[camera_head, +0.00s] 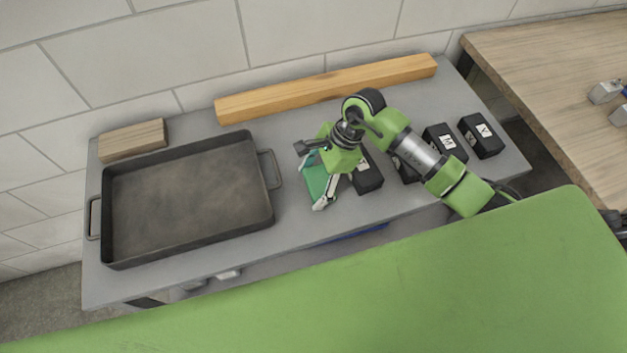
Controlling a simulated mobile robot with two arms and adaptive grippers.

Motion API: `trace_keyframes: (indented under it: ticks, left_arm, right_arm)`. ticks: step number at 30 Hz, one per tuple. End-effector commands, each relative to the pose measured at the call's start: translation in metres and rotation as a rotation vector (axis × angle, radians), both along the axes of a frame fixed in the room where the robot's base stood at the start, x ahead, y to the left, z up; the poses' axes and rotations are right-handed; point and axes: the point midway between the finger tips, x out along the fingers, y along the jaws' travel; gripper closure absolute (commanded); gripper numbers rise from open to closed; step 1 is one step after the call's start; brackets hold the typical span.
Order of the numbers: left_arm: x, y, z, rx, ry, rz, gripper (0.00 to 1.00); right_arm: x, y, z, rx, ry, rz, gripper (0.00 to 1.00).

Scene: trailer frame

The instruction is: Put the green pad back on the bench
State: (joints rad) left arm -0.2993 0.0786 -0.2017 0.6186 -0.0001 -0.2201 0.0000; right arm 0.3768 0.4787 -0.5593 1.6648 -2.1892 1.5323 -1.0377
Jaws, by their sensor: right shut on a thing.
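The green pad (315,180) is a small flat teal-green piece over the grey bench (290,225), just right of the dark tray. My right gripper (321,181) reaches in from the right and is shut on the pad, with its fingers along the pad's right side and near edge. The gripper and wrist hide part of the pad. I cannot tell whether the pad touches the bench top or is slightly above it. My left gripper is not in view.
A dark handled tray (187,257) fills the bench's left part. A long wooden beam (330,87) and a wood block (133,139) lie along the back. Several black boxes, one marked M (446,142), stand at right. A wooden table (560,80) is beyond.

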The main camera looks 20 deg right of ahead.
Motion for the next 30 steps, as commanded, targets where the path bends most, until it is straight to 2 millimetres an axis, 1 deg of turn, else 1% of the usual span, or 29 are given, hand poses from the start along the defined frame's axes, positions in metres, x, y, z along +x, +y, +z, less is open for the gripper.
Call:
trace_keyframes:
  ticks: [3,4,5,6,15,19,20,23,30]
  left_arm:
    - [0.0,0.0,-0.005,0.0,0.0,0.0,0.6]
    - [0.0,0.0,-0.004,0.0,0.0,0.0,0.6]
    - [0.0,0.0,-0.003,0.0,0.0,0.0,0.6]
    - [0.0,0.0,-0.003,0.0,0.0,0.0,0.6]
    - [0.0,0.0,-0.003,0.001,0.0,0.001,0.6]
    - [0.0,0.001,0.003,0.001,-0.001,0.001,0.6]
    - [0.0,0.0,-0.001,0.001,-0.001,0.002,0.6]
    - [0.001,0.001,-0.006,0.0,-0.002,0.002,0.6]
    - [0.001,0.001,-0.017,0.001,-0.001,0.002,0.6]
  right_arm:
    - [0.0,0.0,-0.004,0.0,-0.001,0.0,0.55]
    - [0.0,0.0,-0.003,0.0,0.0,0.0,0.26]
    - [0.0,0.0,-0.002,0.0,0.0,0.0,0.18]
    - [0.0,0.0,-0.002,0.0,0.0,0.0,0.15]
    - [0.0,0.0,-0.002,0.0,0.0,0.0,0.15]
    - [0.0,0.0,0.003,0.0,0.0,0.0,0.15]
    - [0.001,-0.003,0.005,-0.001,-0.003,0.0,0.15]
    - [0.002,-0.01,0.02,-0.002,-0.006,0.001,0.15]
    - [0.003,-0.031,0.069,-0.002,-0.006,-0.001,0.15]
